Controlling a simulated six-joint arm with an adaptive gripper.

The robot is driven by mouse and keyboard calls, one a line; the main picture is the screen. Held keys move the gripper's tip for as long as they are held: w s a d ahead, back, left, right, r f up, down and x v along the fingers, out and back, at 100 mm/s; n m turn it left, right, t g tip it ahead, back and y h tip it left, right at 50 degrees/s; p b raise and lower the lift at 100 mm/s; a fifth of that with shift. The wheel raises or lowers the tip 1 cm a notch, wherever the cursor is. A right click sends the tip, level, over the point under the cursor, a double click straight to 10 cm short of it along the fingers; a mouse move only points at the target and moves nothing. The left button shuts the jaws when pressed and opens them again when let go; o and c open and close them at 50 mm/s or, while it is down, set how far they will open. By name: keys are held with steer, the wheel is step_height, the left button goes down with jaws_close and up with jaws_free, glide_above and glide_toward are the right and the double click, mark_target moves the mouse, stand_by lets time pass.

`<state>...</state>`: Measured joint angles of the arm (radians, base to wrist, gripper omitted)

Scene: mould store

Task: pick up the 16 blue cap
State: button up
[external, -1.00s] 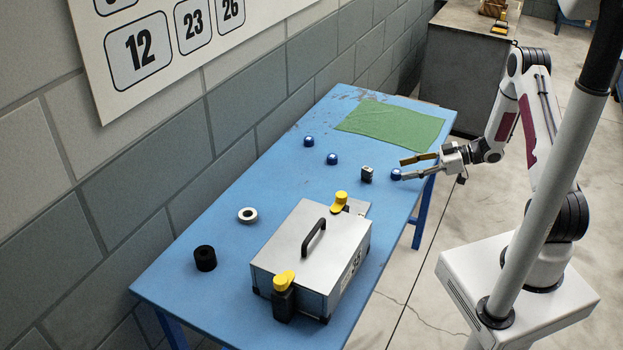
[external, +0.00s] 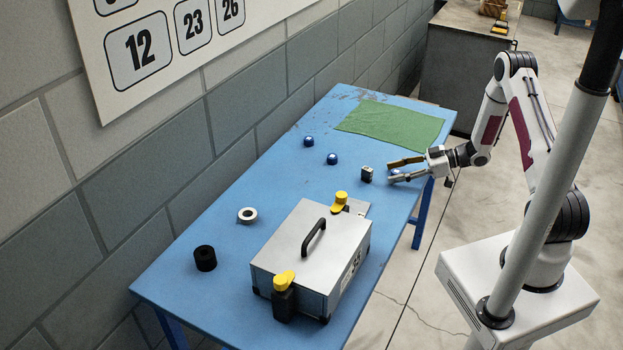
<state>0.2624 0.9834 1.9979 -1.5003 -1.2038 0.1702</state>
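Three small blue caps are on the blue table (external: 215,215). One cap (external: 308,141) is nearest the wall and another cap (external: 332,158) is a little nearer the middle. The third cap (external: 395,172) is near the table's right edge, partly hidden by my near finger. Any numbers on the caps are too small to read. My gripper (external: 389,171) is low over the table, with its two fingers apart, one on each side of the third cap. Whether the fingers touch it I cannot tell.
A metal case (external: 312,250) with yellow clasps fills the near part. A white ring (external: 247,215) and black roll (external: 205,258) lie left. A green cloth (external: 390,122) lies at the far end.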

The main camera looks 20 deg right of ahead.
mark_target(397, 171)
steer(key=c, duration=0.8)
steer(key=shift+r, duration=0.1)
steer(key=shift+c, duration=0.2)
steer(key=shift+r, duration=4.9)
